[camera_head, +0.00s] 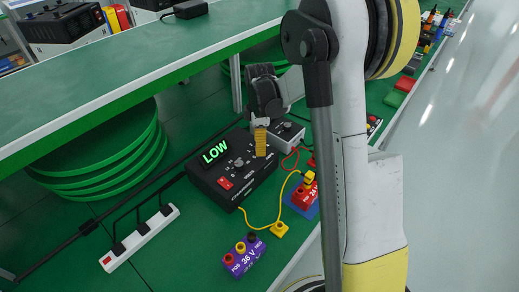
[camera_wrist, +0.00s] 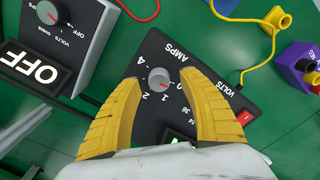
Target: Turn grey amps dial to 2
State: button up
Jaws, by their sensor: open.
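The grey amps dial (camera_wrist: 159,80) is a round knob with a small red pointer mark on a black power supply (camera_wrist: 150,45). Its scale numbers, including 0, 1, 2 and 4, appear upside down around it. The pointer's exact reading is too small to tell. My gripper (camera_wrist: 162,77) is open, with one yellow finger on each side of the dial and visible gaps to it. In the head view, my gripper (camera_head: 261,142) is over the right part of the supply, whose LOW display (camera_head: 215,152) glows green. The fingers appear to hide the amps dial there.
A grey meter (camera_head: 289,134) stands close to the right. A red switch (camera_head: 225,183) is on the supply's front. A yellow cable (camera_head: 262,225) and purple 36 V block (camera_head: 244,257) lie nearby. A shelf (camera_head: 140,75) overhangs behind; a white power strip (camera_head: 140,237) lies left.

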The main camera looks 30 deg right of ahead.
jog(key=shift+f, duration=0.55)
grip_shut()
